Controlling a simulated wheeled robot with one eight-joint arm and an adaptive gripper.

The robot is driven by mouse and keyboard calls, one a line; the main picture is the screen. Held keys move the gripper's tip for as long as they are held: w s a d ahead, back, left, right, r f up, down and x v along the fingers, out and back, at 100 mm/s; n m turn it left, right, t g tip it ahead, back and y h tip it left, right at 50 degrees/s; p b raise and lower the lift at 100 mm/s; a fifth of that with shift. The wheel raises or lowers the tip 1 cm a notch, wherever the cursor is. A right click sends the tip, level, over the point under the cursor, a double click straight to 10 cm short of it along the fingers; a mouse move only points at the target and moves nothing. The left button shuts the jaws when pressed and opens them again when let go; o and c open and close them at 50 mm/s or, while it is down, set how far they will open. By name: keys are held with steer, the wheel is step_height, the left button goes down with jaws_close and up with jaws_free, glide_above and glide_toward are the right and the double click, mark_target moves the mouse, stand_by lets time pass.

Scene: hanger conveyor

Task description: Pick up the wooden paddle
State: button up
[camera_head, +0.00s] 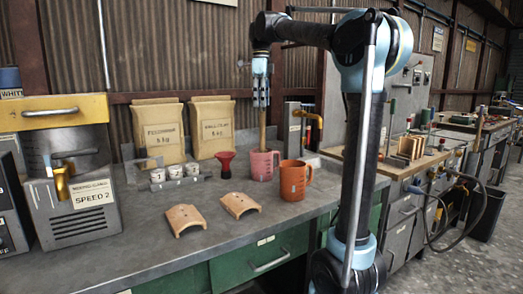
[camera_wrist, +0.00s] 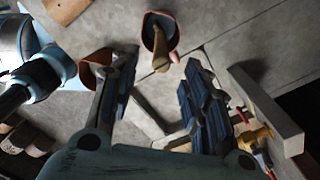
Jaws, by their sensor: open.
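The wooden paddle (camera_head: 263,132) stands nearly upright in the pink jug (camera_head: 262,166), its lower end hidden inside. In the wrist view the paddle (camera_wrist: 160,48) shows end-on, leaning in the jug's dark mouth, just beyond the fingertips. My gripper (camera_head: 261,100) points down over the pink jug, at the paddle's upper end in the head view. In the wrist view its two fingers (camera_wrist: 160,72) are spread apart with nothing gripped between them. I cannot tell exactly how much of the paddle's top lies level with the fingers.
An orange jug (camera_head: 294,181) stands right beside the pink one. A red funnel-shaped cup (camera_head: 226,165), a rack of white cups (camera_head: 174,174) and two paper sacks (camera_head: 212,128) are to the left. Two curved tiles (camera_head: 240,204) lie in front. A brass tap (camera_head: 308,116) rises behind right.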

glide_above(262, 145)
steer(key=w, duration=0.1)
step_height(262, 145, down, 11)
steer(key=shift+w+d+f, duration=0.1)
steer(key=shift+w, duration=0.05)
stand_by(0.3)
steer(key=shift+c, duration=0.5)
jaws_close()
